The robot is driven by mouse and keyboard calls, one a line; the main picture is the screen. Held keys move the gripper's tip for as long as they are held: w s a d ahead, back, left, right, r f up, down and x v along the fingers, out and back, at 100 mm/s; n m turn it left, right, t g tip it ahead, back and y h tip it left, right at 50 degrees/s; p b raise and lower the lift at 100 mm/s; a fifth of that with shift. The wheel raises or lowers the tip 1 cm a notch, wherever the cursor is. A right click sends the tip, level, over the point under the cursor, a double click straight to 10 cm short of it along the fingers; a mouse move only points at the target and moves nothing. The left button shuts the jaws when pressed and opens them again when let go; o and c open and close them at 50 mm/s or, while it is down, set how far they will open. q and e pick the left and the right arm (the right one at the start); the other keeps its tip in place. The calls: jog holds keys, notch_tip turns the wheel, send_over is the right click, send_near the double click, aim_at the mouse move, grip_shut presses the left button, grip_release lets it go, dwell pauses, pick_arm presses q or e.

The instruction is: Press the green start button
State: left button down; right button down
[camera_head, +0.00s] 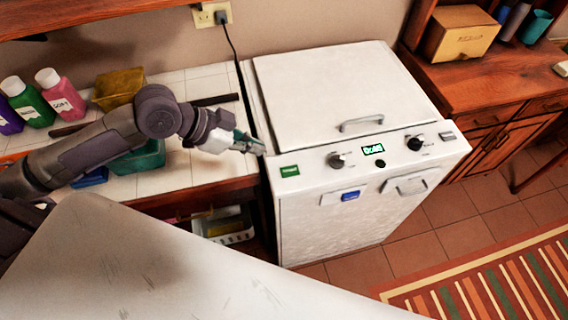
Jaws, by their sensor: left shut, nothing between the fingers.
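The white washing machine (330,90) stands in the middle, with its lid closed. The green start button (290,171) is at the left end of its front control panel. The panel also has two dark knobs and a small lit green display (373,149). My left gripper (262,150) is shut and empty, just above and to the left of the green button. A small gap seems to lie between its fingertips and the button; contact cannot be told for sure. My right gripper is not in view.
A tiled counter (205,165) at left holds several bottles (62,97), a yellow container (119,88) and a teal container (143,158). A wooden cabinet (490,80) with a cardboard box (462,33) stands at right. A power cord (232,45) hangs behind the arm. A striped rug lies front right.

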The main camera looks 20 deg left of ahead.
pick_arm(q)
jog(key=p, duration=0.2)
send_over(294, 170)
jog(key=s+a, duration=0.2)
jog(key=a, duration=0.1)
jog(key=f, duration=0.5)
jog(key=shift+w+d+f, duration=0.15)
jog(key=shift+d+f, duration=0.1)
jog(key=shift+f, duration=0.05)
jog(key=f, duration=0.2)
jog(key=f+p, duration=0.1)
jog(key=shift+w+d+f, duration=0.15)
jog(key=shift+d+f, duration=0.05)
jog(key=shift+f, duration=0.75)
